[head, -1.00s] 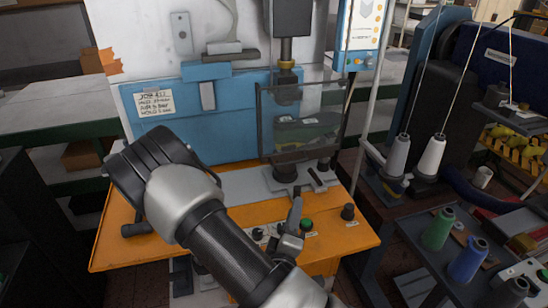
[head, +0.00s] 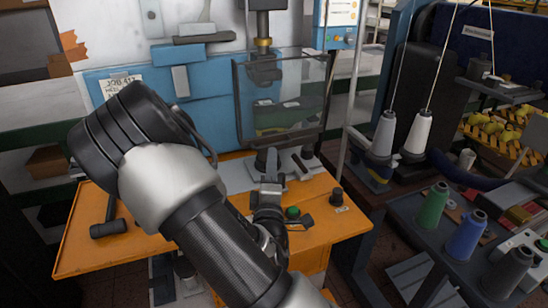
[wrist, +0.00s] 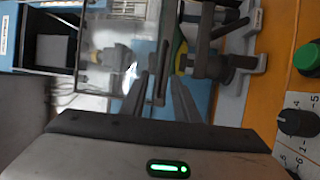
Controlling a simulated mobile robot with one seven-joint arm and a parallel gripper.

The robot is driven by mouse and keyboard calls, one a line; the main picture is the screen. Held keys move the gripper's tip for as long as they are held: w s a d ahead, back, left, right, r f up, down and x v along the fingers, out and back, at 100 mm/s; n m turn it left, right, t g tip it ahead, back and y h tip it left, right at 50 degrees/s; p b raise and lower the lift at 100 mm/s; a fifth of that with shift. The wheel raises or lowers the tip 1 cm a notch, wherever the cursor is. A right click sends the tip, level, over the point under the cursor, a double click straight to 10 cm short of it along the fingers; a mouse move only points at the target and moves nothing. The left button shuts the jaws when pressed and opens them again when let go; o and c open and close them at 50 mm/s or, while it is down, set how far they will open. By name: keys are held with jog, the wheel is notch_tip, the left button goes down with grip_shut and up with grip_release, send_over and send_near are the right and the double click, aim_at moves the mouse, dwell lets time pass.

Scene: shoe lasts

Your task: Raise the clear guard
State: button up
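The clear guard (head: 283,100) is a see-through panel in a dark frame. It hangs in front of the press column, its lower edge a little above the orange table (head: 85,235). In the wrist view, which is turned sideways, the guard (wrist: 112,45) fills the upper middle, with a dark bar along its lower edge. My gripper (head: 270,172) is just below and in front of that edge. In the wrist view its two fingers (wrist: 162,92) are apart, with the bar appearing between or just beyond them. Contact cannot be told.
A green button (head: 292,212) and a black knob (head: 336,196) sit at the table's front right. A black-headed tool (head: 108,228) lies at the left. Thread cones (head: 383,135) and spools (head: 467,235) stand to the right. A blue panel with a note is behind my arm.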

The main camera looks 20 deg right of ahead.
aim_at(274, 145)
jog(key=b+x, duration=0.7)
jog(key=shift+w+d, duration=0.2)
jog(key=shift+d, duration=0.1)
jog(key=shift+c, duration=0.3)
grip_shut()
